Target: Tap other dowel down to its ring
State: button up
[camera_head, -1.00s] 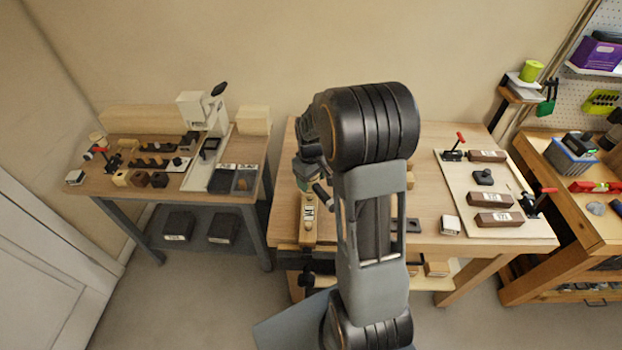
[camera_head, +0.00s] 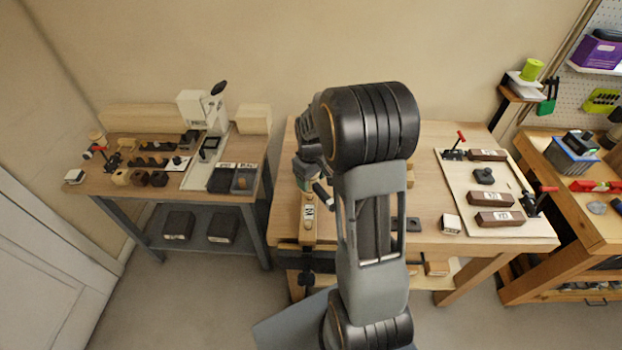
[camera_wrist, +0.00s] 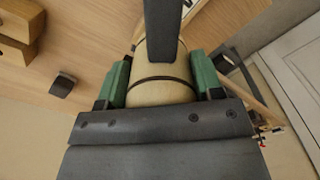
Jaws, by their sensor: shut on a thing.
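My gripper (camera_wrist: 160,86) has green finger pads, closed on both sides of a pale wooden round piece (camera_wrist: 162,62) with a thin dark band around it. A dark grey bar crosses the far end of this piece in the wrist view. In the head view my gripper (camera_head: 308,186) is low over the front left of the middle bench, partly behind my arm. A dark rod end shows beside it. Below it is a light wooden block (camera_head: 307,232) with a white label. I cannot make out a dowel or its ring.
The middle bench (camera_head: 440,180) holds a pale board (camera_head: 462,205) with dark labelled blocks and red-handled clamps at right. A small white-topped block (camera_head: 451,224) lies near its front edge. The left table (camera_head: 110,188) carries a white press and small blocks.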

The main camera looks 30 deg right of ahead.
jog(key=shift+r, duration=0.15)
notch_tip(320, 180, up, 5)
jog(key=p, duration=0.3)
jog(key=shift+p, duration=0.35)
jog(key=shift+f, duration=0.2)
